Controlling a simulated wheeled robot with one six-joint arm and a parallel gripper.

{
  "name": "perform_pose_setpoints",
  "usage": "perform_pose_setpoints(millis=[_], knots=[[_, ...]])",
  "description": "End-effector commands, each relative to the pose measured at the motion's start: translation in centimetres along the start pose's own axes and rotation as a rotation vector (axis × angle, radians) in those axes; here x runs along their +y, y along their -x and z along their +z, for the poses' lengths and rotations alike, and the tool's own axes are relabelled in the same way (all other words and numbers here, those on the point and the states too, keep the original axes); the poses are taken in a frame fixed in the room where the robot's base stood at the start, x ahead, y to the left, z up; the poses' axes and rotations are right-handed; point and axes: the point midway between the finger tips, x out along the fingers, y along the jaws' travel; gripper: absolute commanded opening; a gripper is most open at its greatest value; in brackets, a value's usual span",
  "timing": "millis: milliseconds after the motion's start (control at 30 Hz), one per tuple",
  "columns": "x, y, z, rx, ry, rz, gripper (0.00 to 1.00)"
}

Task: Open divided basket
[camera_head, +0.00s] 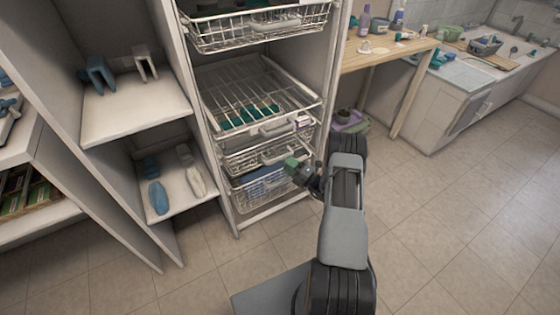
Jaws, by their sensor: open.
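A white cabinet holds a stack of wire baskets. One basket with parallel wires (222,92) and green items near its front looks like the divided one, but I cannot be sure. It has a grey handle on its front. Below it are a narrow wire basket (240,162) with a handle and a lower basket (240,196) holding blue cloth. My gripper (293,165), with a green tip, is open in front of the right side of these lower baskets. It hides part of their fronts. Contact with a handle cannot be told.
Another wire basket (222,44) sits higher in the cabinet. Open shelves (130,110) with blue and white items stand left. The tiled floor (455,210) is clear at the right.

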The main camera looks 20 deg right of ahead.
Motion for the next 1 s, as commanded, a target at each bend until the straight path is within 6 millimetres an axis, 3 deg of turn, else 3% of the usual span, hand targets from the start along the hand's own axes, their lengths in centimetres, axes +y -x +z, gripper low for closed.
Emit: perform_pose_setpoints(millis=[300, 767, 1000], knots=[[-0.1, -4.0, 0.0, 0.002, 0.001, -0.001, 0.44], [0.0, -4.9, 0.0, 0.000, 0.001, -0.001, 0.44], [0.0, -4.9, 0.0, 0.000, 0.000, -0.001, 0.23]])
